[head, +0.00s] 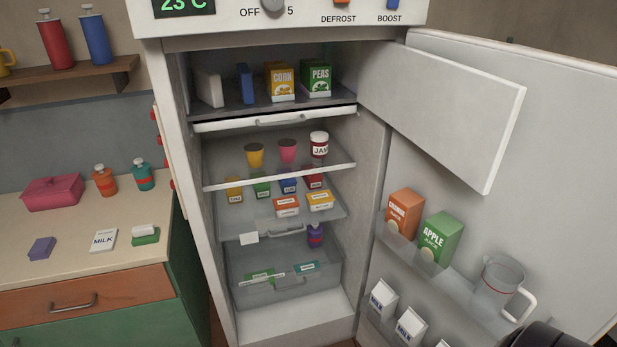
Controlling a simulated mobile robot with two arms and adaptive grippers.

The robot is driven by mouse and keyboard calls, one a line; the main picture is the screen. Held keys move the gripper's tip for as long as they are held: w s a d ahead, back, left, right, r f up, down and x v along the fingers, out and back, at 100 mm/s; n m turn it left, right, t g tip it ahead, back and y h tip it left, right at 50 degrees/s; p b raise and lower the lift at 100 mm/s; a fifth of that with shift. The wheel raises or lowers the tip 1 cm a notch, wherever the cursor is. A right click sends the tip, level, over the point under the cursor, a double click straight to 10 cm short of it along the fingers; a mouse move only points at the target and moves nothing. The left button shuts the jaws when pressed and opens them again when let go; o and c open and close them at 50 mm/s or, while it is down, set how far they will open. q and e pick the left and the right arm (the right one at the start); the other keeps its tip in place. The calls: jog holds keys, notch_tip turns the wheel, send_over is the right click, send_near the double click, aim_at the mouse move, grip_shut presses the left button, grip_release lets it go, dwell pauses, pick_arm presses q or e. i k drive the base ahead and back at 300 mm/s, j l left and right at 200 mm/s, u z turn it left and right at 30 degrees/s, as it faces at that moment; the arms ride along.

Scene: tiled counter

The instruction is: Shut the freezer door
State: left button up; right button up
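The freezer door (450,115) is a white flat panel. It stands wide open, reaching out to the right from the right side of the freezer compartment (220,60) at the top of the fridge. Inside the compartment are a corn box (281,82), a peas box (316,80), a blue item and a white item, all standing back from its front edge. Neither of my grippers shows. A dark rounded part, which seems to be of my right arm, shows at the bottom right corner, well below the freezer door.
The large fridge door (565,160) is also open at the right, behind the freezer door, with juice cartons, a jug (495,285) and milk in its racks. A white front with a handle (281,119) lies below the freezer compartment. A counter (100,215) stands left.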

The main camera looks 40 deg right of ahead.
aim_at(464, 117)
jog(key=z, duration=0.9)
